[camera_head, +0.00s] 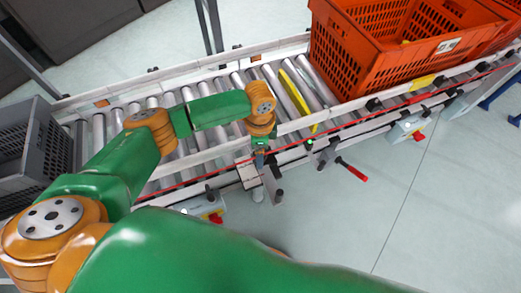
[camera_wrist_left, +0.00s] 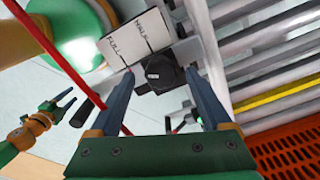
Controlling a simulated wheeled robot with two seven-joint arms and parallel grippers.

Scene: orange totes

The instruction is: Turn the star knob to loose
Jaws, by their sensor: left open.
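The black star knob (camera_wrist_left: 160,74) shows in the left wrist view, beside a white plate with printed lettering (camera_wrist_left: 136,38). My left gripper (camera_wrist_left: 160,76) is open, with one blue finger on each side of the knob; I cannot tell whether either finger touches it. In the head view my left gripper (camera_head: 262,160) points down at the near rail of the conveyor, and the knob is not clearly visible there. My right gripper (camera_wrist_left: 66,103) shows small at the left of the wrist view, its fingers apart and empty, away from the knob.
The roller conveyor (camera_head: 215,88) crosses the head view, with a yellow strip (camera_head: 296,92) among its rollers. An orange tote (camera_head: 345,60) stands at the right and a grey crate (camera_head: 35,150) at the left. A red-handled lever (camera_head: 352,171) sticks out from the near rail.

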